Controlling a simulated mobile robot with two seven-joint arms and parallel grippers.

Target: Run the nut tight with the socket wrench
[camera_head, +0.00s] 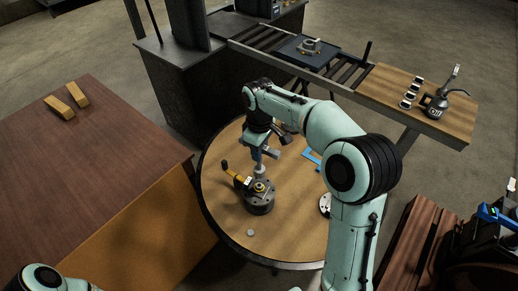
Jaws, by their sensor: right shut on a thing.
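My right gripper (260,151) is above the round wooden table, pointing down. It is shut on the socket wrench (260,171), a grey upright tool. The wrench's lower end is just above or at the back of a dark round part (259,205) with a brassy centre (259,187). I cannot tell whether the socket touches it. The nut cannot be made out for certain at this size.
The round table (222,212) also carries a small grey disc (250,233), a blue frame-like piece (312,157) and a pale round piece (325,204) by my arm. A brown bench (100,150) stands close on the left. A roller conveyor (345,76) is behind.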

